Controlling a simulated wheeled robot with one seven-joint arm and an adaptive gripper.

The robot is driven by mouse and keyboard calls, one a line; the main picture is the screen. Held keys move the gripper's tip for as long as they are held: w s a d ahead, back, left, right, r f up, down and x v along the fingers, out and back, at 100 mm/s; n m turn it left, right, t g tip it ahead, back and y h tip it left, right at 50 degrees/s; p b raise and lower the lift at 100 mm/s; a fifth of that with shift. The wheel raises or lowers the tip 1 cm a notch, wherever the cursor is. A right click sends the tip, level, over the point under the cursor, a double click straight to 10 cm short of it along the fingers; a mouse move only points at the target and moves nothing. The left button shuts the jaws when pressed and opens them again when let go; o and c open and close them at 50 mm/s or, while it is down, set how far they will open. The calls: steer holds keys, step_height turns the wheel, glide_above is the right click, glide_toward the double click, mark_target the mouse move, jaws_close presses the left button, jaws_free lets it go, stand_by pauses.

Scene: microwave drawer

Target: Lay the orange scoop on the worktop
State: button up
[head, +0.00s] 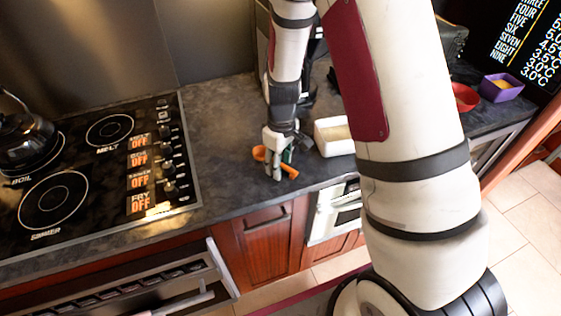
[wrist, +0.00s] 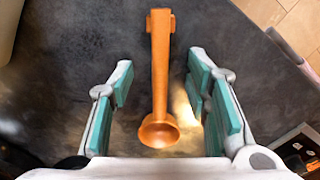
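The orange scoop (head: 259,153) is at the worktop (head: 225,150) near its front edge, right of the hob. In the wrist view the scoop (wrist: 160,60) lies lengthwise between my fingers, its round cup nearest my palm and its handle pointing away. It appears to rest on the dark worktop (wrist: 90,40). My gripper (head: 276,168) points down over the scoop. In the wrist view my gripper (wrist: 163,82) is open, with a clear gap between each finger pad and the handle. My fingers partly hide the scoop in the head view.
A white tub (head: 333,140) with pale contents stands just right of my gripper. A red bowl (head: 465,97) and a purple container (head: 500,88) are farther right. The hob (head: 95,150) with a black kettle (head: 22,138) is on the left. Bare worktop lies between hob and gripper.

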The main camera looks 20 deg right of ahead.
stand_by(0.4)
steer(key=o, duration=0.5)
steer(key=shift+o, duration=0.2)
step_height(320, 180, up, 12)
steer(key=s+r+m+t, duration=0.25)
steer(key=s+r, duration=0.55)
steer(key=r, duration=0.5)
steer(key=s+r+m+t, duration=0.3)
steer(key=s+r, duration=0.3)
steer(key=s, duration=0.6)
steer(key=shift+s+a+r+m, duration=0.15)
steer(key=shift+s+r+m, duration=0.15)
steer(key=shift+r+m, duration=0.15)
